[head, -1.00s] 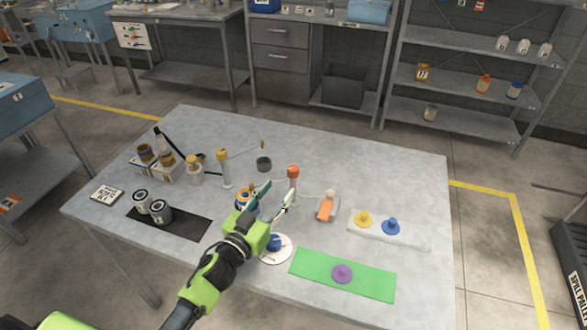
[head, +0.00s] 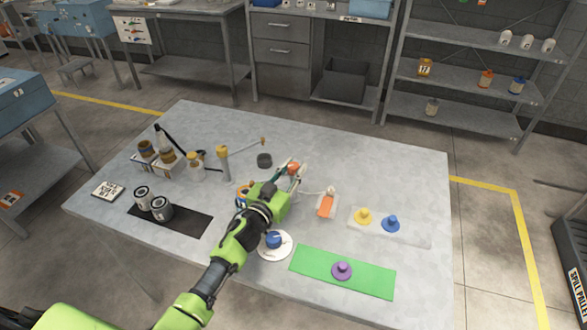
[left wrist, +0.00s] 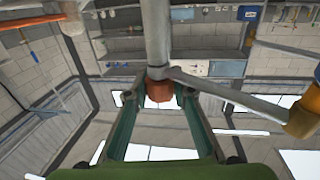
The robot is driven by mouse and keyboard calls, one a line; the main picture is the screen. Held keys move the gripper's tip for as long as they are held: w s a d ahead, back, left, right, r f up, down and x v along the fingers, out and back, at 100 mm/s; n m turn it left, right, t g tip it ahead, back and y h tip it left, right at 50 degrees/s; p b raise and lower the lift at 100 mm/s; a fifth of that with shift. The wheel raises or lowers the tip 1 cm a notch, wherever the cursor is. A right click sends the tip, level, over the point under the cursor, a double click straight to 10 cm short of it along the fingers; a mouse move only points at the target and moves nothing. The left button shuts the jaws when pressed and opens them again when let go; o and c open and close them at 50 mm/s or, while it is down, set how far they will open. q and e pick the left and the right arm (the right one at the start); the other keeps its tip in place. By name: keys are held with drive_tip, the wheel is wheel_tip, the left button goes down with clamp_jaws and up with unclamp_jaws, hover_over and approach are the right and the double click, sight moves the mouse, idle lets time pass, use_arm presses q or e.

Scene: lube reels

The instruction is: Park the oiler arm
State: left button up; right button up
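The oiler arm is a thin grey bar (head: 243,148) reaching right from a grey post with a yellow cap (head: 222,151); its tip is brownish. In the left wrist view a grey bar (left wrist: 235,96) runs to a yellow cap (left wrist: 303,118) at right. An orange-capped post (head: 294,168) stands to the right, partly hidden by my left gripper (head: 289,172). In the left wrist view its orange cap (left wrist: 160,91) lies between the spread fingertips of my left gripper (left wrist: 157,98). I cannot tell whether they touch it. My right gripper is out of view.
A dark round cup (head: 264,160) sits behind the gripper. An orange item on a pad (head: 326,205), yellow (head: 363,217) and blue (head: 391,224) knobs are to the right. Cans (head: 161,208), bottles and a white dish (head: 275,257) stand nearby. The table's far right is clear.

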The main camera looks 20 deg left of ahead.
use_arm(q)
clamp_jaws()
drive_tip(key=shift+r+m+h+p, duration=0.2)
drive_tip(key=shift+m+h+p, duration=0.25)
drive_tip(key=shift+h, duration=0.15)
drive_tip(key=shift+m+g+h, duration=0.3)
drive_tip(key=shift+m+h, duration=0.05)
drive_tip(key=shift+h, duration=0.05)
drive_tip(key=shift+f+m+g+h+p, duration=0.15)
drive_tip(key=shift+m+g+h, duration=0.2)
drive_tip(key=shift+h, duration=0.3)
drive_tip(key=shift+m+g+h+p, duration=0.15)
drive_tip(key=shift+m+h, duration=0.3)
drive_tip(key=shift+h, duration=0.2)
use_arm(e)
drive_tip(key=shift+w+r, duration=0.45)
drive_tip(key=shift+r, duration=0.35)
use_arm(q)
drive_tip(key=o, duration=0.9)
unclamp_jaws()
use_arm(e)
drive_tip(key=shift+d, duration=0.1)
use_arm(q)
drive_tip(key=shift+s+a+f, duration=0.1)
drive_tip(key=shift+s, duration=0.15)
drive_tip(key=v, duration=1.1)
drive_tip(key=shift+s, duration=0.2)
